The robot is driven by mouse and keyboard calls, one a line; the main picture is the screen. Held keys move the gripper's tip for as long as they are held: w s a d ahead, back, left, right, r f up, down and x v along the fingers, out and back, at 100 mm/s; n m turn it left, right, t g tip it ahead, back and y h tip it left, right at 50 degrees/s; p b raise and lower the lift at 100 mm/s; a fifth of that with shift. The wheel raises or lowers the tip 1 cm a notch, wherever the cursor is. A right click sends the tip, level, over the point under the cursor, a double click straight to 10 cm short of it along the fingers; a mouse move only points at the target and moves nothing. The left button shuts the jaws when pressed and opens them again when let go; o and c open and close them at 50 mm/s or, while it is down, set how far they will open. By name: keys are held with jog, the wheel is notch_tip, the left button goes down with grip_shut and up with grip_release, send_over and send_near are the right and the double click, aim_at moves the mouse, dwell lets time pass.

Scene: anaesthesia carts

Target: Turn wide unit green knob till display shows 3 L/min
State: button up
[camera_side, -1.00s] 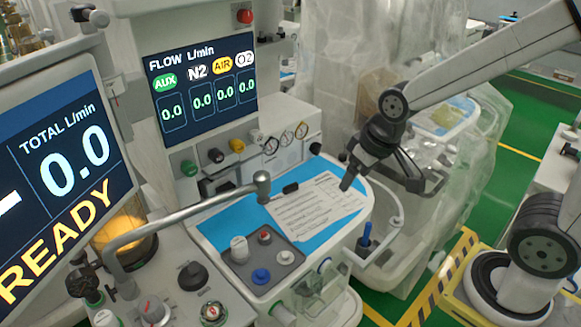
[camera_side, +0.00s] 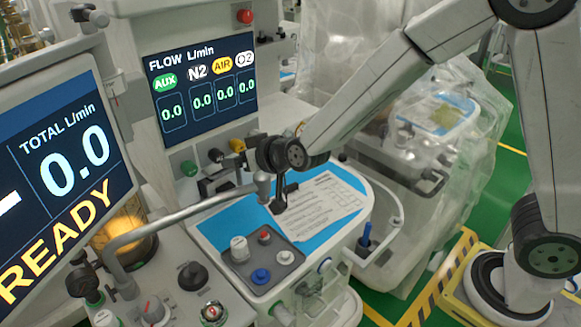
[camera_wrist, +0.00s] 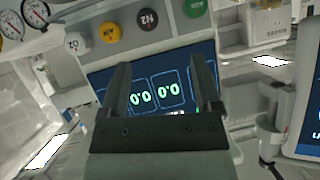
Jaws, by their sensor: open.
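The green knob (camera_side: 189,168) is at the left end of a row of knobs below the FLOW L/min display (camera_side: 201,85). Its AUX readout, like the others, shows 0.0. In the wrist view the picture is turned over, and the green knob (camera_wrist: 195,8) is at the top, lettering inverted. The display (camera_wrist: 155,85) is partly hidden behind my fingers. My gripper (camera_wrist: 161,62) is open and empty, its two fingers apart. In the side view my gripper (camera_side: 279,205) is over the blue worktop, right of the green knob and clear of it.
Black (camera_wrist: 148,19), yellow (camera_wrist: 111,32) and white (camera_wrist: 75,43) knobs share the row. A curved grey pipe (camera_side: 180,213) crosses in front of the unit. A paper sheet (camera_side: 322,212) lies on the blue worktop. Another screen (camera_side: 62,170) at left reads TOTAL 0.0, READY.

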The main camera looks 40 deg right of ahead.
aim_at(193, 171)
jog(key=w+a+t, duration=0.1)
jog(key=a, duration=0.1)
jog(key=w+a+t+h, duration=0.1)
jog(key=a+t, duration=0.1)
jog(key=w+a+m+t, duration=0.1)
jog(key=a+t, duration=0.1)
jog(key=a, duration=0.1)
jog(key=shift+f, duration=0.4)
jog(key=shift+t+h, duration=0.3)
jog(key=shift+h, duration=0.1)
jog(key=shift+f, duration=2.35)
jog(key=shift+w, duration=0.15)
jog(key=shift+w+d, duration=0.1)
jog(key=shift+w, duration=3.7)
grip_shut()
